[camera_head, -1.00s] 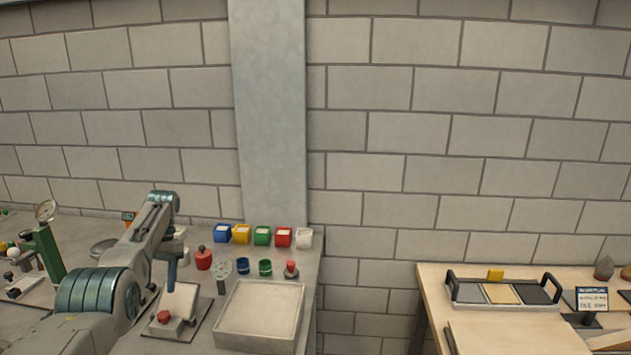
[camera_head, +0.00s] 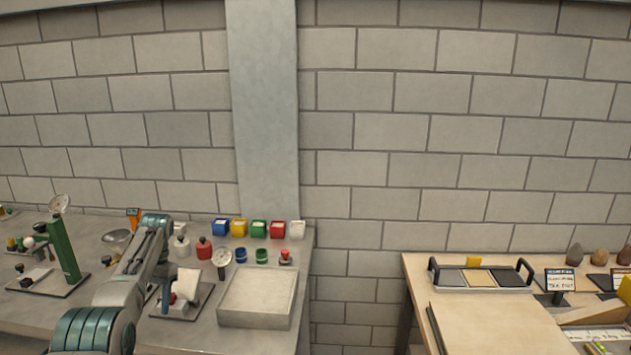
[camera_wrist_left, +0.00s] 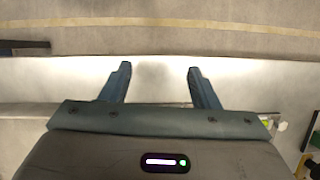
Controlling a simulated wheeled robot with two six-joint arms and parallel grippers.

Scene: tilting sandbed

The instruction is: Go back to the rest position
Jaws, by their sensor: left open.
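My left gripper shows in the left wrist view (camera_wrist_left: 158,85) with its two blue-grey fingers apart and nothing between them. The tilting sandbed cannot be told for certain; a shallow pale tray (camera_head: 257,297) sits to the right of that stand. My right gripper is not in view.
Coloured boxes (camera_head: 259,228), red bottle (camera_head: 204,248), and small blue and green cups (camera_head: 261,256) line the bench's back. A green press (camera_head: 65,252) stands left. A gap separates the wooden table (camera_head: 415,275) at right, with its handled tray (camera_head: 480,278).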

